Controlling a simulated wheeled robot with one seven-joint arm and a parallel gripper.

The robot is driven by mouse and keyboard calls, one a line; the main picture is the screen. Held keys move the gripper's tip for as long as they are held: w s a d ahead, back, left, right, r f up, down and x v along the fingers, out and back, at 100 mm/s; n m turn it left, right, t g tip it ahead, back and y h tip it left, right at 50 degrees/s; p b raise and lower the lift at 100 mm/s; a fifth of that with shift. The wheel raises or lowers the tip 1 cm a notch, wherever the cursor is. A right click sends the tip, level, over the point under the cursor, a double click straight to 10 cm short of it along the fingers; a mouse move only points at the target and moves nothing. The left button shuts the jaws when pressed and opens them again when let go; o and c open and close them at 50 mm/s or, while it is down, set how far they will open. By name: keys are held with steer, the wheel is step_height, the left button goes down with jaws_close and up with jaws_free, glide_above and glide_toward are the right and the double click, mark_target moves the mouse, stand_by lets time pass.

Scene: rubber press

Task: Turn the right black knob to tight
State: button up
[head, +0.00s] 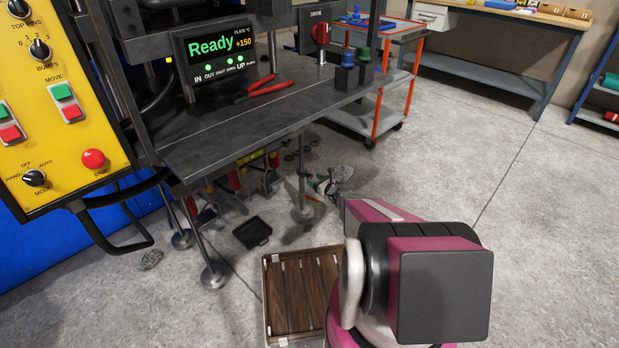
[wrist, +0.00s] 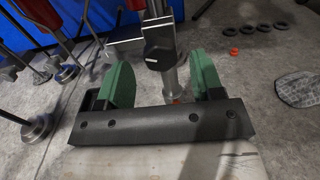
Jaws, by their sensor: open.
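My gripper (wrist: 163,72) is open, with two green finger pads apart on a dark crossbar. Between and beyond the pads in the wrist view stands a black knob-like block (wrist: 158,50) on an upright metal leg. The pads do not appear to touch it. I cannot read any tight mark there or tell how it is turned. In the head view my gripper (head: 322,186) is low, below the press table's front edge, beside a leg with a round foot. The black block is not clear in that view.
The dark press table (head: 210,143) overhangs this area and carries red-handled pliers (head: 266,90). A yellow panel (head: 60,150) with black selector knobs stands left. A wooden slatted crate (head: 275,300) and a black tray (head: 253,232) lie on the floor. Open floor lies right.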

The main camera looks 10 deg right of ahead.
mark_target(312, 177)
steer(key=shift+x, duration=1.95)
steer(key=c, duration=0.9)
steer(key=shift+m, duration=0.4)
steer(key=m, duration=1.2)
steer(key=shift+w+d+f+m, duration=0.1)
steer(key=shift+m, duration=0.2)
